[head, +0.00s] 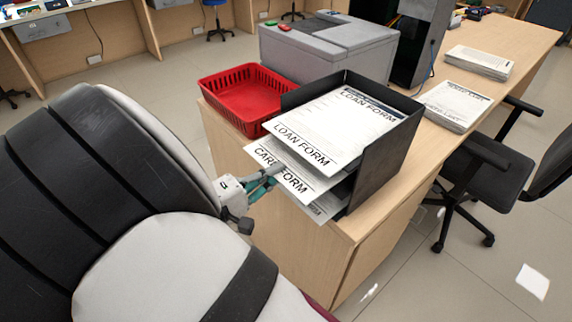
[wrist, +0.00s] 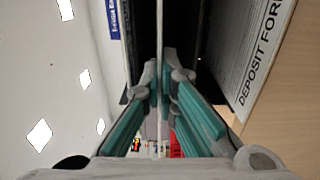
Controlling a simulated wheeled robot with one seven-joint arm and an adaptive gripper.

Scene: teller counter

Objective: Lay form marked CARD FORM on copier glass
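The sheet marked CARD FORM (head: 300,184) sticks out of the black tray rack (head: 378,150), below a sheet marked LOAN FORM (head: 335,122). My gripper (head: 274,174) is at its projecting left edge. In the wrist view, the teal-padded fingers of my gripper (wrist: 160,75) are close together, with the thin edge of the sheet (wrist: 160,35) between them. They look shut on it. The rest of the card form is hidden inside the rack. The grey copier (head: 325,52) stands behind the rack; its glass cannot be made out.
A DEPOSIT FORM sheet (wrist: 252,65) lies in the lowest level beside my fingers. Paper stacks (head: 478,62) lie on the right. An office chair (head: 485,165) stands beside the counter.

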